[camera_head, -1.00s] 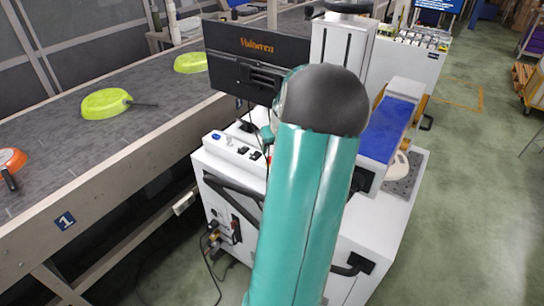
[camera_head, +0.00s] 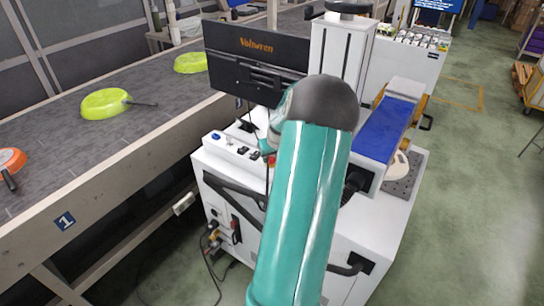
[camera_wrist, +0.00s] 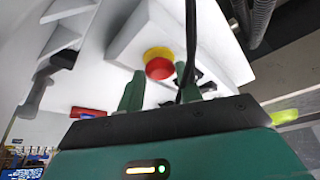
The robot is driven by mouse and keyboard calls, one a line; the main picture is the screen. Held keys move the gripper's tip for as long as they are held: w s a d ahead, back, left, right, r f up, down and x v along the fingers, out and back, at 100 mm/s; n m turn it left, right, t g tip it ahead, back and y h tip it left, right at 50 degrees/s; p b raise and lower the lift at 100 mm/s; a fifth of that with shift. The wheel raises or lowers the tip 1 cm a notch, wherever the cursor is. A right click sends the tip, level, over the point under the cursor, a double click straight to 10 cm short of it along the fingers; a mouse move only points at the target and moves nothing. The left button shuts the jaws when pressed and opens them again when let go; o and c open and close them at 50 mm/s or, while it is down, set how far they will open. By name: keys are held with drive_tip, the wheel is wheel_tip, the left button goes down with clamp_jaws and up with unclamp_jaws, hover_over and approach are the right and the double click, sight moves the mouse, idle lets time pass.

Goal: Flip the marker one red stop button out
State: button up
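The red stop button (camera_wrist: 158,68) shows in the wrist view as a round red cap on a yellow base, on the white control panel (camera_wrist: 130,40) of the marking machine. My gripper (camera_wrist: 156,84) is open, with its two green fingers apart and the button beyond the gap between them. I cannot tell whether a fingertip touches it. In the head view the white marking machine (camera_head: 225,172) stands beside the conveyor. My arm hides most of my gripper and much of the panel there.
A black cable (camera_wrist: 188,50) passes close to the right finger in the wrist view. A black screen (camera_head: 255,55) stands above the panel.

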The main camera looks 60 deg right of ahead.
clamp_jaws()
drive_tip(key=shift+r, duration=0.95)
drive_tip(key=o, duration=1)
unclamp_jaws()
drive_tip(key=shift+o, duration=0.2)
drive_tip(key=v, duration=1.3)
drive_tip(key=shift+s+r, duration=0.2)
drive_tip(key=shift+r, duration=0.1)
